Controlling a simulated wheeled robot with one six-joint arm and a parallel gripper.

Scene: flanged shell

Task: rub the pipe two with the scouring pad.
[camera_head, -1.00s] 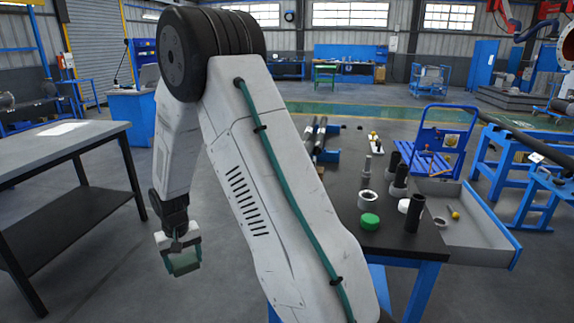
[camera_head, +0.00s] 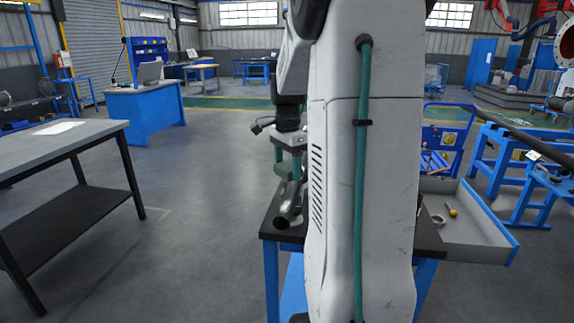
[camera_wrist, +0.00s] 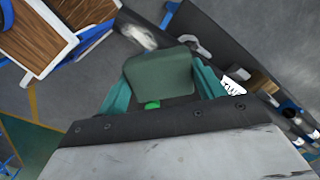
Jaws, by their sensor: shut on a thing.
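My gripper (camera_head: 289,152) points down over the left part of the dark workbench and is shut on the green scouring pad (camera_head: 285,169). In the wrist view the pad (camera_wrist: 158,74) sits between the two teal fingers. A shiny metal pipe (camera_head: 291,203) with a dark open end lies just below the pad in the head view. I cannot tell whether the pad touches it. The other pipes are hidden behind my arm.
My arm covers most of the workbench (camera_head: 430,240). An open grey drawer (camera_head: 478,238) with a yellow-handled item (camera_head: 452,210) juts out at the right. A grey-topped table (camera_head: 60,150) stands at the left. The floor between is clear.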

